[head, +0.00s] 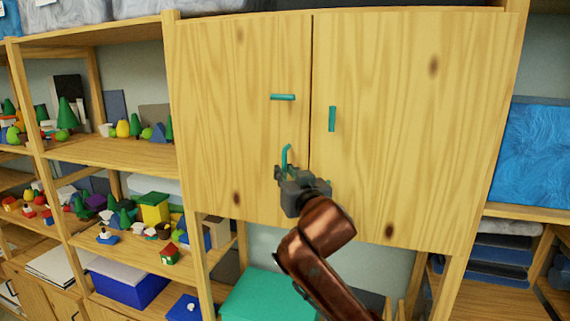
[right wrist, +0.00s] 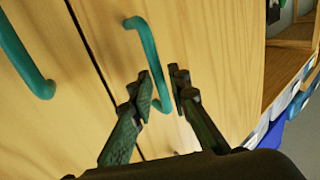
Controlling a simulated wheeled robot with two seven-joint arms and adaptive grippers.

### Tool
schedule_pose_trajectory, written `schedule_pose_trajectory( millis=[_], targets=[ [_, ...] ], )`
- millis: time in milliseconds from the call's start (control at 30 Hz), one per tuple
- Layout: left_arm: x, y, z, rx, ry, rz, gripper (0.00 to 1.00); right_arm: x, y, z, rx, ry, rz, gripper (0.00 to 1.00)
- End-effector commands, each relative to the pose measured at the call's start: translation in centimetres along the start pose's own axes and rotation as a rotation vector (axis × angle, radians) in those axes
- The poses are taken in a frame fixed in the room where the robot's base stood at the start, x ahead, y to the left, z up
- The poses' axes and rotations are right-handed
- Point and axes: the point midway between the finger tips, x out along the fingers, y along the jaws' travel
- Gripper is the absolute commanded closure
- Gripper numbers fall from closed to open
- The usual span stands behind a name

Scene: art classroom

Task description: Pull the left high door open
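The left high door (head: 220,110) of the wooden cabinet is closed, flush with the right door (head: 410,120). Its teal bar handle (head: 286,156) stands out low near the middle seam. A horizontal teal piece (head: 283,97) sits higher on the same door. My right gripper (head: 290,180) is at the lower part of the handle. In the right wrist view its dark fingers (right wrist: 163,85) stand on either side of the handle (right wrist: 145,45), apart, with narrow gaps. My left gripper is not in view.
The right door has its own vertical teal handle (head: 332,118), also in the right wrist view (right wrist: 22,62). Open shelves (head: 130,152) with small toys and boxes stand at left. A teal box (head: 262,297) is below the cabinet. Blue material (head: 535,150) fills the right shelf.

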Motion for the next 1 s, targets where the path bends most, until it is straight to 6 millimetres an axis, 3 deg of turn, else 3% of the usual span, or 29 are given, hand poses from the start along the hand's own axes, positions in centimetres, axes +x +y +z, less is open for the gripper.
schedule_pose_trajectory(
  millis=[167,433,733,1000],
  targets=[
    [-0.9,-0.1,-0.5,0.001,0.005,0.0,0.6,1.6,0.1,-0.1,0.0,-0.001,0.002,0.83],
    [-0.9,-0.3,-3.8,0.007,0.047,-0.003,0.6,1.9,0.3,0.1,0.0,0.0,0.004,0.83],
    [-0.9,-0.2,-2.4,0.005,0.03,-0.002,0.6,1.9,0.3,0.1,0.0,0.0,0.004,1.0],
    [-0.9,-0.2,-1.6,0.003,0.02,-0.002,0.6,1.8,0.3,0.0,0.0,0.001,0.004,1.0]
  ],
)
